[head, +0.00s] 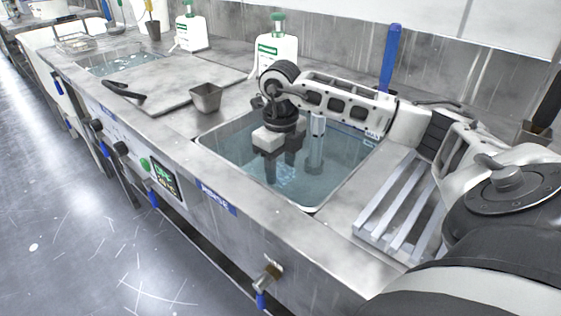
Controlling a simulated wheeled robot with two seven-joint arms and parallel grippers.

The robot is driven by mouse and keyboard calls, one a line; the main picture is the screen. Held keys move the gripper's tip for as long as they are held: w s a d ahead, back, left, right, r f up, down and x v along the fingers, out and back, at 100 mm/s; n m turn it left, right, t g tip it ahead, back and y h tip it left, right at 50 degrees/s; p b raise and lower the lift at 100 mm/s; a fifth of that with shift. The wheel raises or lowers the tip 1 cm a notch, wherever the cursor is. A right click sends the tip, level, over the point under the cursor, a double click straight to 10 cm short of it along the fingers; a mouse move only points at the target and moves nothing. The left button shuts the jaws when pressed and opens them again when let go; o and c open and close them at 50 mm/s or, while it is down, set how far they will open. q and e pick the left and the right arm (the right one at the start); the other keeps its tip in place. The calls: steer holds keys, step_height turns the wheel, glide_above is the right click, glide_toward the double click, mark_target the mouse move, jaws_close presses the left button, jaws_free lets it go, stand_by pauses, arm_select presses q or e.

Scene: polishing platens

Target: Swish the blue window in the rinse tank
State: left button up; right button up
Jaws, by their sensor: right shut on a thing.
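The rinse tank (340,158) is a sunken basin of clear bluish water in the steel counter, with a blue RINSE label (217,198) on the front below it. My right arm reaches in from the right over the tank. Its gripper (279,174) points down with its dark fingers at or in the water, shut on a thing. The blue window cannot be made out clearly against the water and behind the fingers; the held thing is most likely it. My left gripper is not in view.
A slatted rack (398,205) lies right of the tank. A grey cup (206,97) stands at its left corner. White bottles with green tops (277,50) and a blue upright post (390,58) stand behind. A second basin (115,58) is at far left.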

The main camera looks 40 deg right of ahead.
stand_by(0.4)
steer(key=shift+r+p, duration=0.3)
steer(key=shift+r, duration=0.1)
steer(key=shift+r+p, duration=0.65)
steer(key=shift+r, duration=0.1)
steer(key=shift+f+b, duration=0.85)
steer(key=shift+f, duration=0.35)
steer(key=shift+r, duration=0.1)
steer(key=shift+r+p, duration=1)
steer(key=shift+r, duration=0.1)
steer(key=shift+f+b, duration=0.85)
steer(key=shift+f, duration=0.35)
